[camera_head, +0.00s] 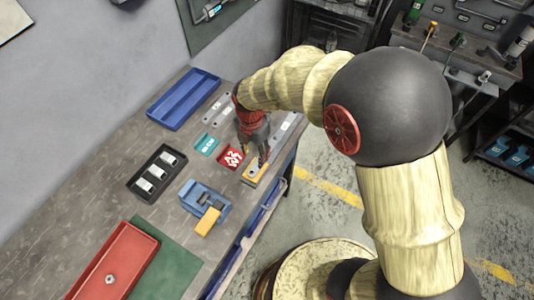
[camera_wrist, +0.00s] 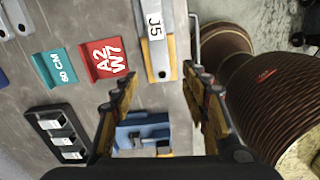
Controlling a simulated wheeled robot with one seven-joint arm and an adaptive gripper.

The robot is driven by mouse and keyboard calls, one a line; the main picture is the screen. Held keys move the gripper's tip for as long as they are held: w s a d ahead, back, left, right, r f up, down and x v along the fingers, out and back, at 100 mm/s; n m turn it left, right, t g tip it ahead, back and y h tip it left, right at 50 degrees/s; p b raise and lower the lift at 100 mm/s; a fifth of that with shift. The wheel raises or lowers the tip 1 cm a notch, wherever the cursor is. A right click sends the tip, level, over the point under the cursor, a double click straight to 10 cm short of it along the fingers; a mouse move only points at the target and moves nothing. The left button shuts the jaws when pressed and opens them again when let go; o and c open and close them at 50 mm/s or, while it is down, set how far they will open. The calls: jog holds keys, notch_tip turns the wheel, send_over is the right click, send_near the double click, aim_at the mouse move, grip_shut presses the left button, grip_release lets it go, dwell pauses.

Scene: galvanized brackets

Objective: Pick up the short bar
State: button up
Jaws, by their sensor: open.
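A short grey metal bar with a hole near its end and a white J5 label (camera_wrist: 155,42) lies along a yellow block near the table's front edge. In the head view the yellow block (camera_head: 251,178) shows below my gripper (camera_head: 260,158), which partly hides the bar. In the wrist view my gripper (camera_wrist: 160,82) is open, its two fingers apart with nothing between their tips. The bar lies ahead of the fingertips, roughly between their lines. I cannot tell the exact height of the fingers above it.
A red A2 W7 sign (camera_head: 230,158) and a teal sign (camera_head: 207,145) stand left of the bar. A blue vise-like fixture (camera_head: 203,197), a black tray (camera_head: 141,186), a blue tray (camera_head: 181,100) and a red tray (camera_head: 118,252) are on the table. Other flat bars (camera_head: 216,108) lie farther back.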

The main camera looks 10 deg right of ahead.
aim_at(254, 169)
jog(key=shift+a+n, duration=0.1)
jog(key=shift+n, duration=0.3)
jog(key=shift+f, duration=0.15)
jog(key=f, duration=0.2)
jog(key=f+b, duration=0.1)
jog(key=f, duration=0.4)
jog(key=shift+s+a+f+b, duration=0.1)
jog(key=shift+s+f+b, duration=0.2)
jog(key=shift+b, duration=0.05)
jog(key=shift+c, duration=0.4)
grip_shut()
jog(key=shift+r, duration=0.1)
